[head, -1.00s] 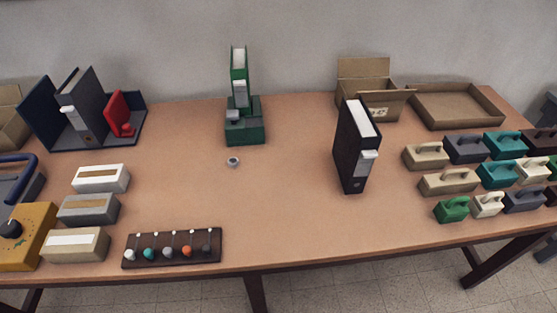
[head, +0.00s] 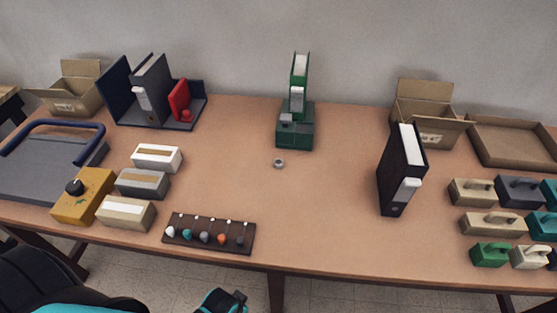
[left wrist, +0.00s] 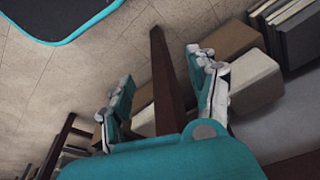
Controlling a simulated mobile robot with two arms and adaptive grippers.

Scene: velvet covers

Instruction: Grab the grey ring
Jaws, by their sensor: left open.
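The grey ring (head: 279,163) is a small round piece lying flat on the brown table (head: 330,215), in front of the green stand in the head view. My left gripper (head: 224,302) is partly visible at the bottom edge of the head view, below the table's front edge and well away from the ring. In the left wrist view my left gripper (left wrist: 162,88) has its two teal and grey fingers spread apart with nothing between them. The ring is not in the left wrist view.
A green stand (head: 295,132) holds a green binder behind the ring. A black binder (head: 402,170) stands to the right. A dark rack (head: 208,234) with several coloured knobs lies near the front edge. The tabletop around the ring is clear.

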